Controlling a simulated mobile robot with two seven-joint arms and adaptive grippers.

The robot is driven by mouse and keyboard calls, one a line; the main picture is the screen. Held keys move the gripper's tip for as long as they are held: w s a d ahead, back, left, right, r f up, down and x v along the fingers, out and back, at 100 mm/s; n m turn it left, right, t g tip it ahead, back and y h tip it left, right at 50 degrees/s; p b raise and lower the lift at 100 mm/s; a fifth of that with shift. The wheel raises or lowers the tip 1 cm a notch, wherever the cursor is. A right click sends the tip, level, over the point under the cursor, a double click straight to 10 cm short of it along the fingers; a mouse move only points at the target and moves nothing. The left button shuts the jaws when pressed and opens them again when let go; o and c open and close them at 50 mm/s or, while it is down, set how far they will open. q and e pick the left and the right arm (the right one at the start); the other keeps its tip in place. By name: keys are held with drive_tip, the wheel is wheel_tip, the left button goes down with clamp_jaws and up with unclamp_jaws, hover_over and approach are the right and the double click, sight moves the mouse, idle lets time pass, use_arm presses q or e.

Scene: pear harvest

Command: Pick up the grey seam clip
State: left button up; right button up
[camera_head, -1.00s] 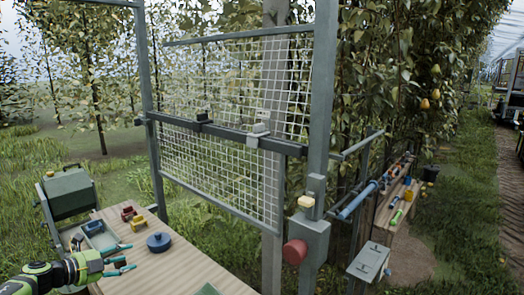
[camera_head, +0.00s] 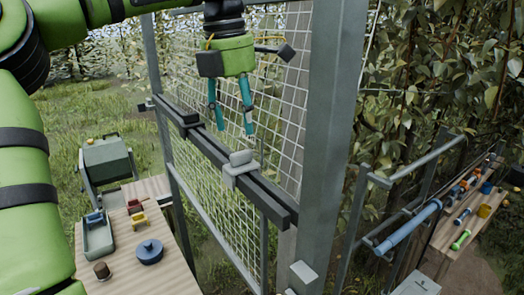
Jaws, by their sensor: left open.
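The grey seam clip (camera_head: 240,168) sits astride the dark horizontal rail (camera_head: 273,201) of the mesh frame, right of the rail's middle. A darker clip-like block (camera_head: 186,119) sits on the same rail farther left. My left gripper (camera_head: 231,134) hangs above the rail, pointing down. Its two teal fingers are apart with nothing between them. The fingertips are above and slightly left of the grey clip, and I see no contact. My right gripper is not in view.
A thick grey post (camera_head: 336,130) stands close to the right. A blue tube (camera_head: 408,228) is on a rack farther right.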

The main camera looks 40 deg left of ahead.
sight(238, 152)
use_arm(q)
drive_tip(key=shift+s+f+p, duration=0.25)
drive_tip(key=shift+s+f, duration=0.05)
drive_tip(key=shift+f, duration=0.25)
drive_tip(key=shift+s+f+p, duration=0.2)
drive_tip(key=shift+s+f, duration=0.1)
drive_tip(key=shift+f, duration=0.25)
drive_tip(key=f, duration=0.1)
drive_tip(key=f+p, duration=0.1)
drive_tip(key=f, duration=0.1)
drive_tip(key=shift+w+d+f, duration=0.15)
drive_tip(key=shift+w+f, duration=0.1)
drive_tip(key=shift+w, duration=0.05)
drive_tip(key=shift+w+f, duration=0.1)
drive_tip(key=shift+f, duration=0.35)
clamp_jaws()
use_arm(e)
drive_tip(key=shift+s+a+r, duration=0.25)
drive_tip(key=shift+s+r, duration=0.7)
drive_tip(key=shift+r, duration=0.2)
